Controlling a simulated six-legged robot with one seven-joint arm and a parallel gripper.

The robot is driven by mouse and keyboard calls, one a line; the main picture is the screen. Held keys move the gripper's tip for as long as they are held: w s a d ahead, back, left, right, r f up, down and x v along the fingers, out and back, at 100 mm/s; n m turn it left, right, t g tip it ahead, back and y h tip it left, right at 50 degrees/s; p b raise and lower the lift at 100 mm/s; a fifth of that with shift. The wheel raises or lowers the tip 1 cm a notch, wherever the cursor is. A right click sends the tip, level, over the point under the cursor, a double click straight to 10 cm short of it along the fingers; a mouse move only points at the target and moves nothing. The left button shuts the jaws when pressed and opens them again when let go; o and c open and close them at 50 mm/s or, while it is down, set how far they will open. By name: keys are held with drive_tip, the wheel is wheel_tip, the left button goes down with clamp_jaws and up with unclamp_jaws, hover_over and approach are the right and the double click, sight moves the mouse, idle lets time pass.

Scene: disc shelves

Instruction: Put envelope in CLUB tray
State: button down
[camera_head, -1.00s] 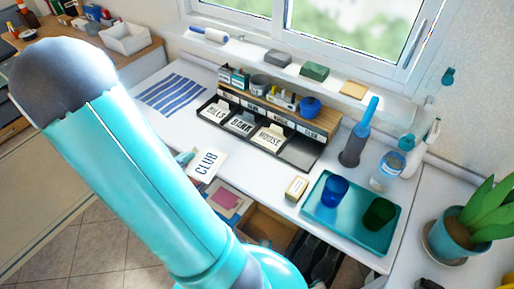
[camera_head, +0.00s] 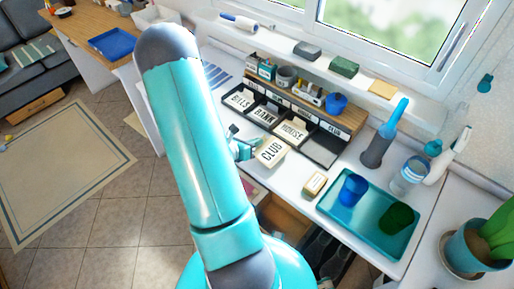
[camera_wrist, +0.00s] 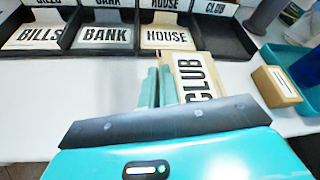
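The cream envelope (camera_head: 270,151) printed CLUB is in front of the tray row, just above the white desk. My gripper (camera_head: 243,149) is at its left edge; in the wrist view its two teal fingers (camera_wrist: 156,87) are close together at the edge of the envelope (camera_wrist: 196,76). The envelope moves with my gripper, so I take it as gripped. The CLUB tray (camera_head: 321,150) is the rightmost black compartment and looks empty. Its label and dark floor show at the upper right in the wrist view (camera_wrist: 218,38).
Trays holding BILLS (camera_head: 239,100), BANK (camera_head: 265,114) and HOUSE (camera_head: 292,130) envelopes stand left of the CLUB tray. A small box (camera_head: 314,184) and a teal tray (camera_head: 393,247) with two cups lie at right. A blue-topped grey bottle (camera_head: 376,150) stands right of the organiser.

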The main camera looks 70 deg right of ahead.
sight(257, 149)
drive_tip(key=shift+s+d+f, duration=0.15)
drive_tip(key=shift+f, duration=0.2)
drive_tip(key=shift+d+f, duration=0.15)
drive_tip(key=shift+f, duration=1.5)
drive_tip(key=shift+f, duration=0.15)
drive_tip(key=c, duration=1.6)
unclamp_jaws()
drive_tip(key=shift+c, duration=0.2)
drive_tip(key=shift+r, duration=0.25)
drive_tip(key=v, duration=1.2)
